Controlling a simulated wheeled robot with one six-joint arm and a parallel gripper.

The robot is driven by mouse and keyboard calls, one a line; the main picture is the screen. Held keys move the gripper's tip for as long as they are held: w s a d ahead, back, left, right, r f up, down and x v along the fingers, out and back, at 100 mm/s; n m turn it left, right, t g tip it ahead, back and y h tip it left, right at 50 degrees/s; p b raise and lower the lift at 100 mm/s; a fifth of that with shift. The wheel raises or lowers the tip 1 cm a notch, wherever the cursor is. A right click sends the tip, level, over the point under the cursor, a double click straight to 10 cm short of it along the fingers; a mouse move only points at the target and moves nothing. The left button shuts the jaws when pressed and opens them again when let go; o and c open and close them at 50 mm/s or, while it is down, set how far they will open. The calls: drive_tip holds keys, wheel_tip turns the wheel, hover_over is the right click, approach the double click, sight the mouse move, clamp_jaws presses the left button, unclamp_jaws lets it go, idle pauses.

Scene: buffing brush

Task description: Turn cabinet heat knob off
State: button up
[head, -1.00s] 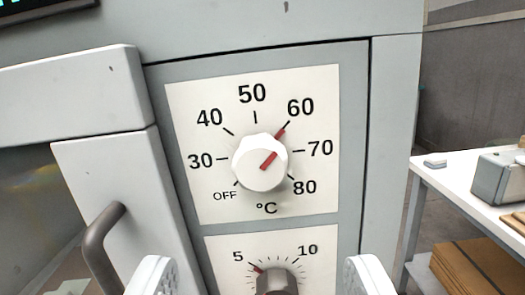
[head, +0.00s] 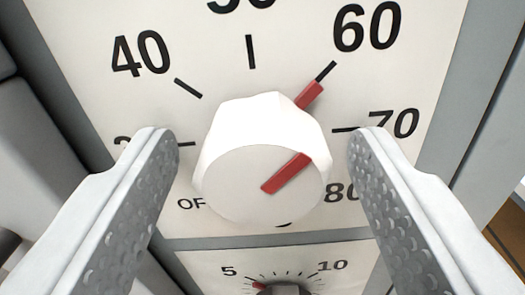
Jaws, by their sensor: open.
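The white heat knob (head: 258,165) sits in the middle of the head view on a white dial plate (head: 215,75). Its red pointer mark points up and right, at the 60 tick. The OFF label (head: 190,204) is at the knob's lower left, partly hidden behind the knob and my left finger. My gripper (head: 262,145) is open, with one finger on each side of the knob. A gap shows between each finger and the knob, so I see no contact.
A second dial plate (head: 213,264) with a smaller dark knob (head: 284,289) lies just below. The grey cabinet panel (head: 455,130) frames the plates. Grey cabinet parts (head: 40,135) stand at the left.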

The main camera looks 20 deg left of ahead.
drive_tip(key=c, duration=1)
